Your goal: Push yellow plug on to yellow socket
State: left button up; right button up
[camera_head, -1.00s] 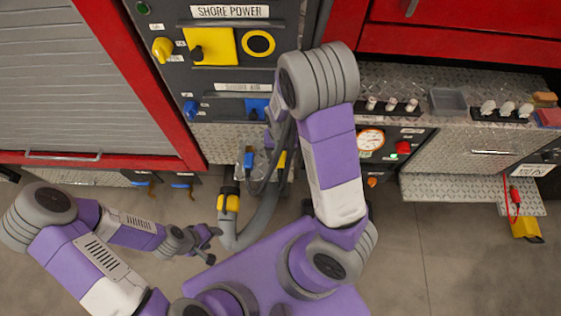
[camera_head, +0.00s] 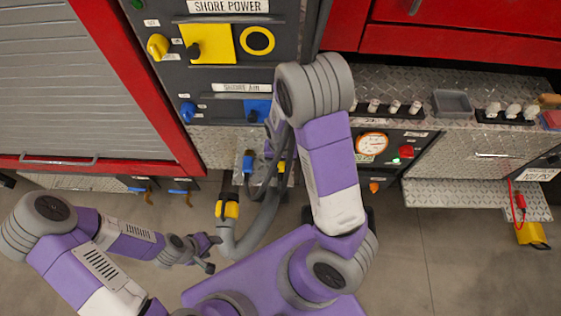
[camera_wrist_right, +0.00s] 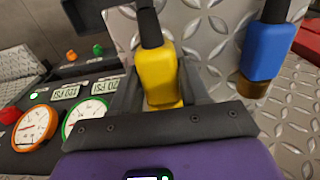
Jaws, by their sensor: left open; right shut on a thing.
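The yellow socket (camera_head: 257,40) is a yellow ring with a dark centre on the SHORE POWER panel. A yellow plug (camera_wrist_right: 158,72) with a black cable end sits between the fingers of my right gripper (camera_wrist_right: 155,98), which is shut on it. The plug is well below the socket. My left gripper (camera_head: 213,253) is open and empty, low at the left, near a yellow and black hose connector (camera_head: 228,209).
A blue plug (camera_wrist_right: 265,50) with a brass end is beside the yellow one; it also shows in the head view (camera_head: 248,161). A yellow plate with a black knob (camera_head: 206,43) is left of the socket. Gauges (camera_head: 372,143) are at the right. A grey hose (camera_head: 262,222) curves near my left gripper.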

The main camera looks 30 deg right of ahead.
jog(key=shift+r+p, duration=2.85)
jog(key=shift+r, duration=0.2)
